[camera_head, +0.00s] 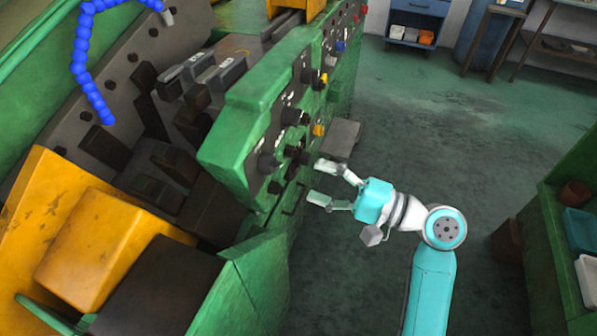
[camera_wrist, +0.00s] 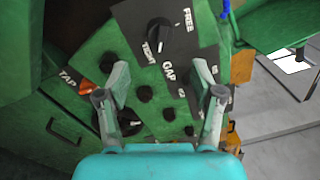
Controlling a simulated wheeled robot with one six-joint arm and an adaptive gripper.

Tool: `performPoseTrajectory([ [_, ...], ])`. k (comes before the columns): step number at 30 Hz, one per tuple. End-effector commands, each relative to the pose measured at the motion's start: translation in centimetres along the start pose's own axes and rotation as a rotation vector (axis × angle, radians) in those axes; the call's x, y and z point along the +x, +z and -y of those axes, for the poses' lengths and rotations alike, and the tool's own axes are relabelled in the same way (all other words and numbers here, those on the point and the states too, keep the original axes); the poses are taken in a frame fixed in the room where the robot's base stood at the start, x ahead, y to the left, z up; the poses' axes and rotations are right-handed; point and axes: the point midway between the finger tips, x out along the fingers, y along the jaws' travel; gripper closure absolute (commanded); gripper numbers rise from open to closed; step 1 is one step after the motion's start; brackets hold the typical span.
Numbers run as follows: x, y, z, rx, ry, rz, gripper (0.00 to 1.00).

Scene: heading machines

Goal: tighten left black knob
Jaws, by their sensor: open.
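My gripper (camera_head: 319,182) is open and empty, in front of the green machine's control panel; it also shows in the wrist view (camera_wrist: 159,82), its two fingers spread apart. A black knob (camera_wrist: 160,32) sits on a dark plate marked FREE and TIGHT, beyond the fingertips and apart from them. Another large black knob (camera_wrist: 128,122) is partly hidden behind the left finger. In the head view a black knob (camera_head: 268,163) is on the panel left of my gripper; I cannot tell which of these is the left one.
Small black buttons (camera_wrist: 144,93) and an orange button (camera_wrist: 86,87) sit on the panel. A green machine (camera_head: 240,125) fills the left. A grey box (camera_head: 342,137) stands beyond my gripper. A green bench (camera_head: 552,250) is at right, with open floor between.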

Motion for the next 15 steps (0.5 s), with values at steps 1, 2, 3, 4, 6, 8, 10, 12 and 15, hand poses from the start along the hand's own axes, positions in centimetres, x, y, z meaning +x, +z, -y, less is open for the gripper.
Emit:
performPoseTrajectory([
  [1,-0.8,-0.1,0.0,0.0,0.0,-0.003,0.33],
  [2,-1.1,-0.1,0.0,0.0,0.0,-0.003,0.33],
  [3,-1.5,-0.1,0.0,0.0,0.0,-0.003,0.33],
  [4,-1.8,-0.1,0.0,0.0,0.0,-0.002,0.33],
  [6,-2.2,0.0,0.0,0.0,0.0,-0.001,0.33],
  [8,-2.5,0.0,0.0,0.0,0.001,0.0,0.33],
  [10,-2.6,0.0,0.0,0.0,0.001,0.0,0.33],
  [12,-2.6,0.0,0.0,0.0,0.001,0.0,0.33],
  [15,-2.6,0.0,0.0,0.0,0.001,0.0,0.33],
])
